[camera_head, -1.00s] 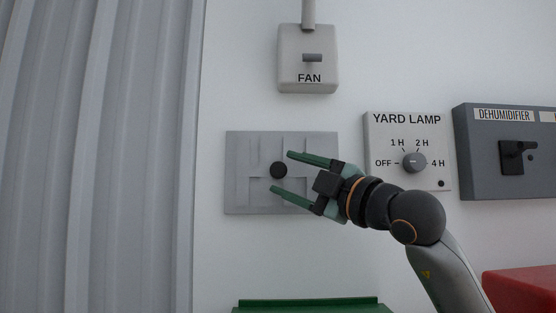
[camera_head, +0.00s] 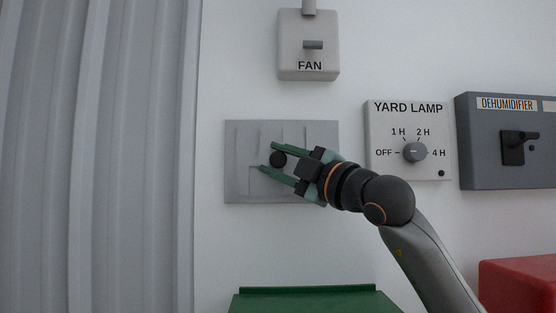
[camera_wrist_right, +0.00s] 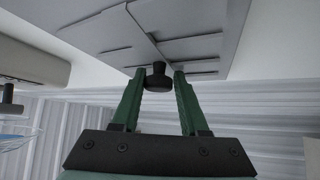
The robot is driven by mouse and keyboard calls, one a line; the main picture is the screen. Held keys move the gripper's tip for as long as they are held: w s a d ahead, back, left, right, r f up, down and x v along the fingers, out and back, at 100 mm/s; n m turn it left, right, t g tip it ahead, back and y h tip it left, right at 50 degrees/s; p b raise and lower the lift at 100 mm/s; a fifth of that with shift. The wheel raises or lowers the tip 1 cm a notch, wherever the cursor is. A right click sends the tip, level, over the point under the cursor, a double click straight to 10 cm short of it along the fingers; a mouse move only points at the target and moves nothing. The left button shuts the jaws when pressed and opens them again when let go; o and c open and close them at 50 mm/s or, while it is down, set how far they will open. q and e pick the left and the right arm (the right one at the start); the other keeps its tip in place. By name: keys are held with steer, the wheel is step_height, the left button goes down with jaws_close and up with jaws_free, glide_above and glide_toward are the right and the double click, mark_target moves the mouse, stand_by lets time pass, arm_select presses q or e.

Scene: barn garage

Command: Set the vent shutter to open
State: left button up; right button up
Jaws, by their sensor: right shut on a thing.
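The vent shutter is a grey wall plate (camera_head: 240,185) with branching slots and a round black knob (camera_head: 278,159) standing out of it, left of its middle. The plate also shows in the right wrist view (camera_wrist_right: 200,25), with the knob (camera_wrist_right: 158,80) on a short stem. My right gripper (camera_head: 268,157) has its green fingers on either side of the knob, one above and one below in the head view. In the right wrist view the fingertips (camera_wrist_right: 157,76) close on the knob. No lettering shows on the plate. My left gripper is in neither view.
A FAN switch box (camera_head: 308,30) is above the plate. A YARD LAMP dial box (camera_head: 385,165) and a grey DEHUMIDIFIER box (camera_head: 480,165) are to the right. A green lid (camera_head: 310,302) and a red object (camera_head: 520,290) stand below. Corrugated wall is at left.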

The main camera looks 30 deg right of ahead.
steer(key=shift+r, duration=0.1)
jaws_close()
steer(key=shift+s, duration=0.1)
steer(key=shift+d+r, duration=0.15)
stand_by(0.5)
